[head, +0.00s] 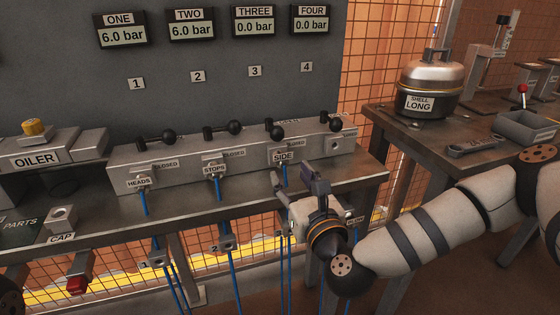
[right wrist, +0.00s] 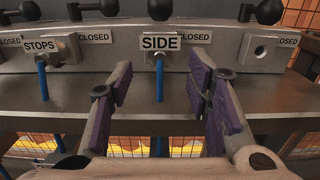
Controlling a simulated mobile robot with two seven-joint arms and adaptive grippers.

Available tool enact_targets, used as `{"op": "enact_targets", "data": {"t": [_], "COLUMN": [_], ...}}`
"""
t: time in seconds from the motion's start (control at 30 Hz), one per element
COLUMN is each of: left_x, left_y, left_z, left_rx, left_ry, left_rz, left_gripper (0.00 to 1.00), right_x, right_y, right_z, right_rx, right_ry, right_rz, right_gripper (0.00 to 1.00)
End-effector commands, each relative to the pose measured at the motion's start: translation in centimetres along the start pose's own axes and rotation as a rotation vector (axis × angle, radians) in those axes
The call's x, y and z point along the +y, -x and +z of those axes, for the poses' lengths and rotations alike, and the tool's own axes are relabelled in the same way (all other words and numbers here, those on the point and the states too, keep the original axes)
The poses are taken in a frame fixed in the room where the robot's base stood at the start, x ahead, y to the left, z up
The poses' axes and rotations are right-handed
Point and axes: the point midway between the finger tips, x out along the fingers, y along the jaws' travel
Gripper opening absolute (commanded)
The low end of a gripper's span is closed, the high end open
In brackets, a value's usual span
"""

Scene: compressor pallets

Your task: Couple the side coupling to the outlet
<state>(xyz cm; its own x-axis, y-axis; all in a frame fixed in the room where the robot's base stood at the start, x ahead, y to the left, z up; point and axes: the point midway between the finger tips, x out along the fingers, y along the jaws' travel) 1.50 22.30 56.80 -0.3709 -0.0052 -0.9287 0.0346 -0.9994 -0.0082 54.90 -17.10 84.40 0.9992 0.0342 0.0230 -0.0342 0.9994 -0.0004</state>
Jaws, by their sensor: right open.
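The side coupling, with its white SIDE label (head: 283,156) and blue hose, is at the third outlet of the grey manifold (head: 190,164). It also shows centrally in the right wrist view (right wrist: 161,42). The label hides the joint, so I cannot tell how fully it is seated. My right gripper (head: 300,178) is open and empty, just below and in front of the coupling. In the right wrist view its fingers (right wrist: 163,70) stand apart on either side of the blue hose, with no visible contact. My left gripper is not in view.
HEADS (head: 139,182) and STOPS (head: 214,168) couplings sit on the manifold to the left. The rightmost outlet (right wrist: 260,50) shows an open hole. Black-knobbed levers (head: 277,132) stand above the outlets. Gauge THREE (head: 254,22) reads 0.0 bar. A side bench holds a metal shell (head: 430,82).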

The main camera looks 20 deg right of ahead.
Motion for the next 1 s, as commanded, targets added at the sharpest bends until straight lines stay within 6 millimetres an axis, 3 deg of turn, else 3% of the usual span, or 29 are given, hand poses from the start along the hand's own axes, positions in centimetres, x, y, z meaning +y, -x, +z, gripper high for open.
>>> {"op": "enact_targets", "data": {"t": [0.4,1.0], "left_x": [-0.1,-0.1], "left_y": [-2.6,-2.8], "left_z": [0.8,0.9], "left_rx": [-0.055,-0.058], "left_ry": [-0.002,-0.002], "left_rz": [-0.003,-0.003], "left_gripper": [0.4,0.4], "right_x": [0.0,0.0], "right_y": [-5.3,-5.9], "right_z": [-0.5,-0.1], "right_rx": [0.005,0.002], "right_ry": [0.0,0.0], "right_rz": [-0.001,0.0], "right_gripper": [0.45,0.45]}}
